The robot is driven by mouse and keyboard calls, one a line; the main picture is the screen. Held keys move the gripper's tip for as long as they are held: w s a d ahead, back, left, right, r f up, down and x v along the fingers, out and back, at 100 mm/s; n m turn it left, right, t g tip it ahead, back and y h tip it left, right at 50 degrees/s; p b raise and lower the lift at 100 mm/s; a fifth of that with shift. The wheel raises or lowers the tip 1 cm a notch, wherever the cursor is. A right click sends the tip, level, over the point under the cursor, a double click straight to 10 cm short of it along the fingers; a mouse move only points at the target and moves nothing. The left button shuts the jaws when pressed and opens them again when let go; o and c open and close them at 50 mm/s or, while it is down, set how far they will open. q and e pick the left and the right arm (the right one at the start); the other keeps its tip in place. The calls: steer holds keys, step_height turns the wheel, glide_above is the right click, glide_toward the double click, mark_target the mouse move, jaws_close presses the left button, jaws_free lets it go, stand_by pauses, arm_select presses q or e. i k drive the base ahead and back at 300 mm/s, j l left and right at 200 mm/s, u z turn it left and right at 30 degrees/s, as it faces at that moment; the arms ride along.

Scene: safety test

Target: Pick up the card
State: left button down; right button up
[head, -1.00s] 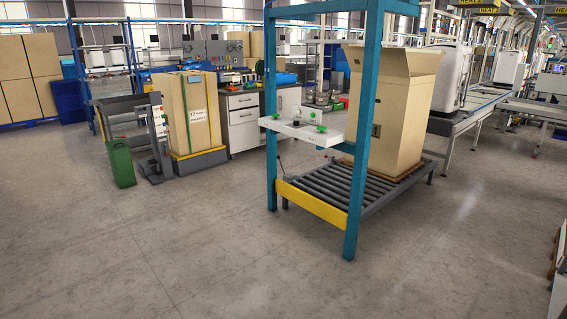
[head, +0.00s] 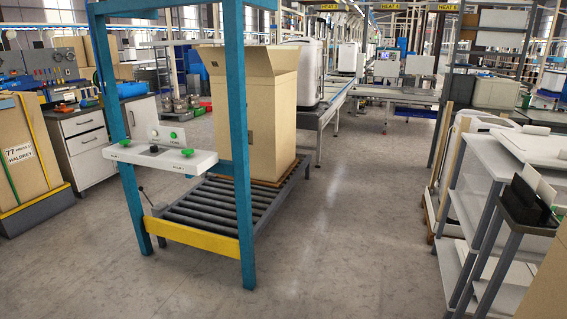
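No thing in the head view is clearly marked as the card. A pale, card-like sheet (head: 538,181) stands tilted in a dark holder (head: 513,212) on the grey shelf rack at the right edge. I cannot tell whether this sheet is the card. Neither of my grippers shows in the head view.
A blue frame (head: 242,130) with a white control panel (head: 160,158) stands over a roller conveyor (head: 205,205). An open cardboard box (head: 262,120) rests on it. Grey shelves (head: 480,165) stand at right. Free concrete floor (head: 345,220) lies between.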

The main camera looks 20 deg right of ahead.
mark_target(530, 175)
steer(key=i+l+z, duration=0.1)
steer(key=i+z, duration=0.35)
steer(key=i+j+z, duration=0.1)
steer(key=i+z, duration=0.4)
steer(key=i, duration=0.15)
